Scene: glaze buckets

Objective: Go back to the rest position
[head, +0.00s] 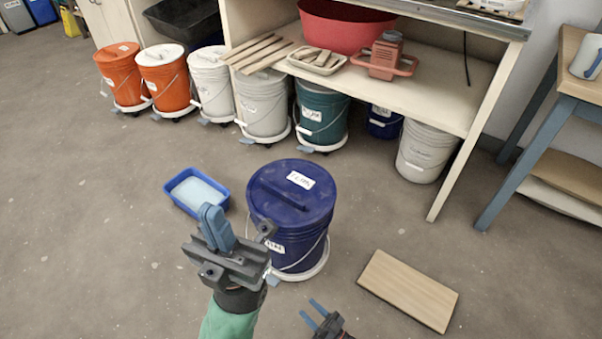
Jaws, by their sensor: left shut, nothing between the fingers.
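My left gripper (213,222) is in front of the blue lidded bucket, to its left in the picture. Its blue fingers are together with nothing between them. My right gripper (311,311) is at the bottom edge, below the bucket. Its two blue fingers are apart and nothing shows between them; most of its body is cut off by the frame. The dark blue bucket (318,231) stands upright on a white wheeled base (312,270), with its lid (276,222) on. My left gripper overlaps its lower left side in the picture.
A blue tub (168,192) holding something pale and a wooden board (408,290) lie on the floor. Several lidded buckets, orange (163,80), white and green (321,115), line the shelf unit. A blue-legged table (528,150) stands at right. Floor at left is clear.

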